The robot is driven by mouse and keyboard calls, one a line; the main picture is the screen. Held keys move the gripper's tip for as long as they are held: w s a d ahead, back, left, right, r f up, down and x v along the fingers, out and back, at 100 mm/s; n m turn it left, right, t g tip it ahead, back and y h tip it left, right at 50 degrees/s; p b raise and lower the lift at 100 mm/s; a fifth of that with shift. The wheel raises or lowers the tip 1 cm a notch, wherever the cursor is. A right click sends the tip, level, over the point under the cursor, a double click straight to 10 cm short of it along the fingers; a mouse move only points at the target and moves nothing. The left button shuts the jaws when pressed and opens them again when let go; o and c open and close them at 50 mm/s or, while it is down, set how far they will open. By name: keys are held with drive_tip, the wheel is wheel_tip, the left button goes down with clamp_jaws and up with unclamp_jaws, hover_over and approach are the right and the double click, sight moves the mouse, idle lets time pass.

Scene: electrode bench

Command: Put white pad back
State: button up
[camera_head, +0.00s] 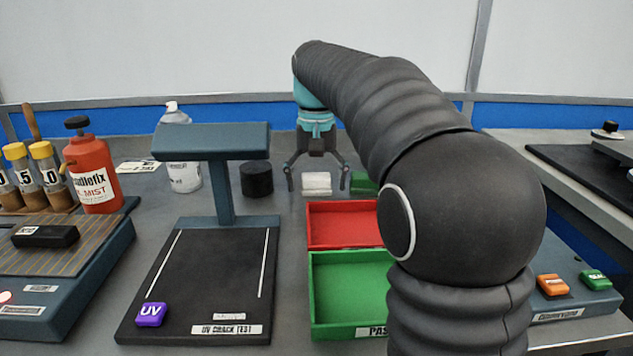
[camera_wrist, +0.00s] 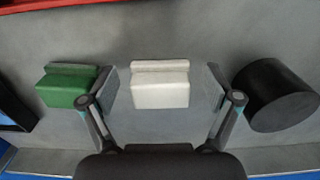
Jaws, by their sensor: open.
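The white pad (camera_head: 316,183) lies on the grey bench top, behind the red tray. It also shows in the wrist view (camera_wrist: 160,86), near the middle, with a raised strip along one long edge. My gripper (camera_head: 317,188) is open above the bench at the white pad. In the wrist view my gripper (camera_wrist: 165,102) has one finger on each side of the pad, with a gap between each finger and the pad. Nothing is held.
A green pad (camera_wrist: 68,87) lies close beside one finger, and a black cylinder (camera_wrist: 277,95) stands near the other. The red tray (camera_head: 343,246) and green tray (camera_head: 352,330) lie in front. The UV stand (camera_head: 225,190) and spray bottle (camera_head: 183,172) are to the left.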

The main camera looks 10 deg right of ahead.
sight(316, 179)
wheel_tip(316, 179, up, 12)
drive_tip(key=p, duration=0.1)
drive_tip(key=shift+r, duration=0.15)
idle(0.4)
